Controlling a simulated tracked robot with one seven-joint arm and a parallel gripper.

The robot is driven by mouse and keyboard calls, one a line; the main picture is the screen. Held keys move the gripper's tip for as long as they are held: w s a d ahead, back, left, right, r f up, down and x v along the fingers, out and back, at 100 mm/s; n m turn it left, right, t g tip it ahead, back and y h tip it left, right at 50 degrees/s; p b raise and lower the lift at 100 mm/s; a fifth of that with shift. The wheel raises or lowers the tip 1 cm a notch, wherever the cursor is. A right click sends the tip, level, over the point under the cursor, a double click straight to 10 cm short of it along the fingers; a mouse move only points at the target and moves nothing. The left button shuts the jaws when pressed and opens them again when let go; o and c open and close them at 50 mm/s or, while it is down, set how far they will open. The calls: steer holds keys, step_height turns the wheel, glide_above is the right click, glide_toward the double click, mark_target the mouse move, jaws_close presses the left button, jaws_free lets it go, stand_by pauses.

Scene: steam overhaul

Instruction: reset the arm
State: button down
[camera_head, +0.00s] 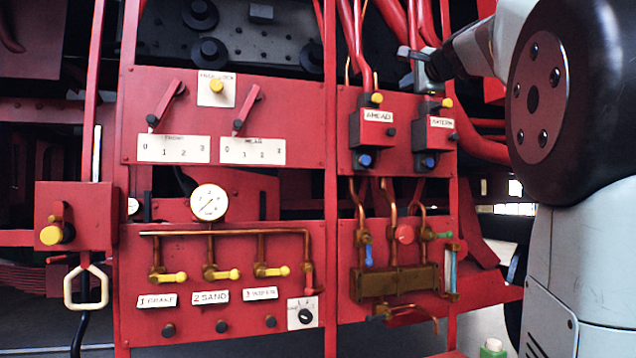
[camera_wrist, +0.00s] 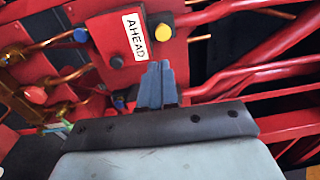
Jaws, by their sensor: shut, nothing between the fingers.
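My gripper (camera_head: 410,54) is at the upper right in the head view, just above the ASTERN box (camera_head: 428,130). It is partly hidden by its small size there. In the wrist view, my gripper (camera_wrist: 160,68) shows two blue-grey fingers closed together with nothing between them. Their tips look close to the red AHEAD box (camera_wrist: 112,45), which has a yellow knob (camera_wrist: 163,31) and a blue knob (camera_wrist: 81,34). I cannot tell whether they touch it. My arm reaches in from the right of the head view.
The red panel (camera_head: 230,120) carries two levers, a round gauge (camera_head: 209,202) and several yellow-handled valves. Red and copper pipes run close around my gripper. A brass block (camera_head: 398,283) sits lower right. A yellow-knobbed box (camera_head: 72,215) stands at the left.

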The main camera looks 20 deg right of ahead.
steer(key=s+a+f+n+g+y, duration=0.1)
steer(key=s+a+f+n+g, duration=0.15)
steer(key=a+f, duration=0.45)
steer(key=s+a+f+n+g, duration=0.2)
steer(key=s+f+n, duration=0.15)
steer(key=f, duration=0.75)
steer(key=s+a+f+n+g+y, duration=0.1)
steer(key=s+a+f+n+g, duration=0.3)
steer(key=f, duration=0.6)
steer(key=s+a+f+n+g, duration=0.1)
steer(key=s+a+f+n, duration=0.1)
steer(key=s+f, duration=0.3)
steer(key=s+a+f+n+g+h, duration=0.1)
steer(key=s+f, duration=0.4)
steer(key=f, duration=0.7)
steer(key=s+a+f+n+g+h, duration=0.1)
steer(key=s+f+n, duration=0.3)
steer(key=f, duration=0.5)
steer(key=shift+s+a+f+n+g, duration=0.15)
steer(key=shift+s+a+n+g, duration=0.25)
steer(key=shift+s+a+g, duration=0.35)
